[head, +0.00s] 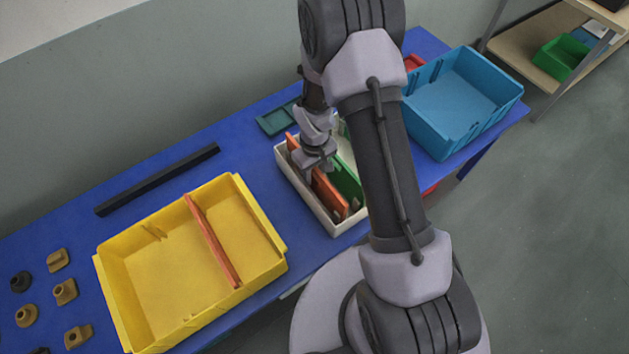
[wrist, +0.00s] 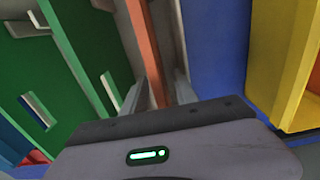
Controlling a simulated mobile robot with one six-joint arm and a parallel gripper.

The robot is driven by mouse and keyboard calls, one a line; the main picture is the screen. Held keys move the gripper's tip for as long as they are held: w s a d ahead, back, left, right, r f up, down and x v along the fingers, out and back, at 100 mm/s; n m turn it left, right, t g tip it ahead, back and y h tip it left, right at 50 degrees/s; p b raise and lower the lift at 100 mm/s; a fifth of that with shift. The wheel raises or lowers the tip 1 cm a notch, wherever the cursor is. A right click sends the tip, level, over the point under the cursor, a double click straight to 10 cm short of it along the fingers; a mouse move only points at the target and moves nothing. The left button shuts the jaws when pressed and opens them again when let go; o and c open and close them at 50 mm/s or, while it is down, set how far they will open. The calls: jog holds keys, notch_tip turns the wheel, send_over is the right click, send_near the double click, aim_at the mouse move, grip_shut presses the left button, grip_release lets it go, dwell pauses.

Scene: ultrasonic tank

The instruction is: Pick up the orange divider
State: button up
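An orange divider (head: 327,193) stands on edge in a cream bin (head: 307,193), beside a green divider (head: 345,180). In the wrist view the orange divider (wrist: 145,50) runs down between my gripper's grey fingers (wrist: 160,95). A gap shows between it and the right finger; it lies closer to the left finger. My gripper (head: 318,172) is open above the bin, its fingers low around the divider's upper part. The fingertips are partly hidden. Another orange divider (head: 212,240) spans the yellow tub (head: 110,290).
A blue bin (head: 465,95) stands to the right, behind my arm. A dark bar (head: 157,180) and a dark green tray (head: 275,121) lie on the blue table. Several small tan and dark parts (head: 65,291) lie at the left.

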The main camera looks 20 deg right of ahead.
jog(key=shift+f, duration=0.4)
jog(key=shift+r, duration=0.15)
jog(key=shift+c, duration=0.8)
grip_shut()
